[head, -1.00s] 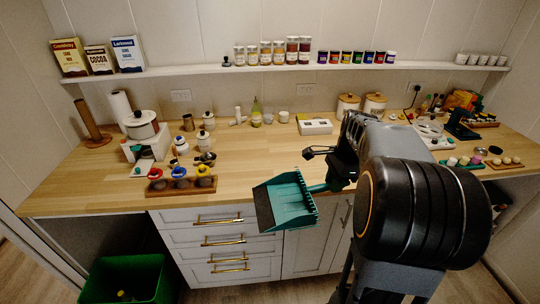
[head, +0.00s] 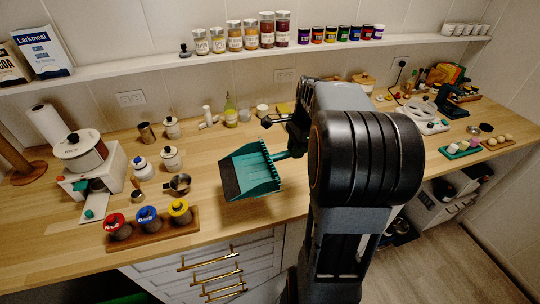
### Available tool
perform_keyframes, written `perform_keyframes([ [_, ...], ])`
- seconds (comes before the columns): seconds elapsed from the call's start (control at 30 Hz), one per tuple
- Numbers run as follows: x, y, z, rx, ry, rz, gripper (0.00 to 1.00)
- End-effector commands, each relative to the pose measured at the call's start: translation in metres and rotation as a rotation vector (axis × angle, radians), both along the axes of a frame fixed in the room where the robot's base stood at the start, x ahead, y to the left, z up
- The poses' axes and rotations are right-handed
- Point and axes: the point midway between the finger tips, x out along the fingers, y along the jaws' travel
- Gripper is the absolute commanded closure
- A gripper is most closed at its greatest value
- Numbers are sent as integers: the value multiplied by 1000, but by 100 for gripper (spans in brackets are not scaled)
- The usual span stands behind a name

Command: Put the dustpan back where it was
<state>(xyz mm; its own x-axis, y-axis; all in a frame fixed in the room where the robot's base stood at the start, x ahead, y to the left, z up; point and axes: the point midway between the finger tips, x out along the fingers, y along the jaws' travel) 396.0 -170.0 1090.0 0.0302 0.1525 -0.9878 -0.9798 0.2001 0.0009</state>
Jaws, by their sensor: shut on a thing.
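The teal dustpan (head: 250,171), with a dark inner face at its left, is held out to the left of my arm. It appears above the counter near its front edge; I cannot tell whether it touches the wood. My gripper (head: 290,150) is shut on the dustpan's handle at the pan's right. My arm hides part of the gripper and the counter behind it.
The wooden counter (head: 225,215) has a bare patch below the dustpan. Left stand a rack of colored-lid jars (head: 152,228), a metal cup (head: 179,184) and a white appliance (head: 95,175). A green bottle (head: 230,112) stands behind. Open floor (head: 430,260) lies at right.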

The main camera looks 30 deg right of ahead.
Motion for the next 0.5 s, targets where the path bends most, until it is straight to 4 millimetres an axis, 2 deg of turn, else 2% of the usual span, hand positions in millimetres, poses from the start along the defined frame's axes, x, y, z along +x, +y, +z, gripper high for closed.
perform_keyframes([
  [0.3,58,-52,-32,3,2,-5,100],
  [0.5,80,-70,-66,2,2,-1,100],
])
